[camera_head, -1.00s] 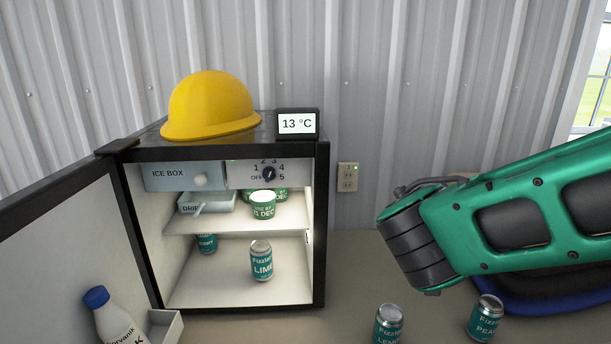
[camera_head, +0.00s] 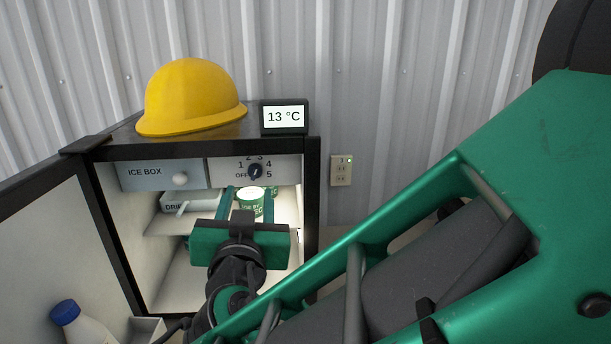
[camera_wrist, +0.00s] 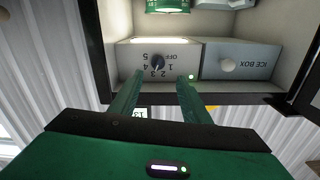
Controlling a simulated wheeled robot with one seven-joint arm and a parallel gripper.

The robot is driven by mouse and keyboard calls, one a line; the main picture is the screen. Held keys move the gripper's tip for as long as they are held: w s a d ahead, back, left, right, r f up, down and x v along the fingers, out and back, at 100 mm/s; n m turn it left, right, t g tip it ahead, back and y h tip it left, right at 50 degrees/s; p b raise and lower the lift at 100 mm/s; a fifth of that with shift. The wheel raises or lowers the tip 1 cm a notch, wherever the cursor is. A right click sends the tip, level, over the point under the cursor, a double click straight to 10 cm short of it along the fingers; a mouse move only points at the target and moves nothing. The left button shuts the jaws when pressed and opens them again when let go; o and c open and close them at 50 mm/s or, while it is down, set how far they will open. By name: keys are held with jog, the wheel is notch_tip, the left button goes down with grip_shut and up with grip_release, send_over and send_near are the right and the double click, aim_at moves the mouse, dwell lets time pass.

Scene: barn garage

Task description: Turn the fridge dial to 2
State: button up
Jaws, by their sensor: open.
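The fridge (camera_head: 312,230) stands with its door open at the left. Its dial (camera_head: 255,170) is a dark knob on the upper right panel, marked OFF and numbers up to 5. I cannot tell which mark it points to. The dial also shows, upside down, in the wrist view (camera_wrist: 157,62). My gripper (camera_head: 250,192) is at the fridge opening, just below the dial in the head view. Its two fingers are apart, with nothing between them. In the wrist view the fingertips (camera_wrist: 160,80) point toward the dial panel, with the dial near the left finger. I see no contact.
The ice box (camera_head: 145,173) with its pale knob is left of the dial. A green-labelled tub (camera_head: 250,194) sits on the shelf behind my fingers. A yellow helmet (camera_head: 192,97) and a 13 °C display (camera_head: 284,117) are on top. A milk bottle (camera_head: 80,326) stands in the door.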

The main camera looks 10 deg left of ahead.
aim_at(255, 174)
jog(key=x, duration=0.9)
jog(key=shift+w+d, duration=0.25)
jog(key=c, duration=1)
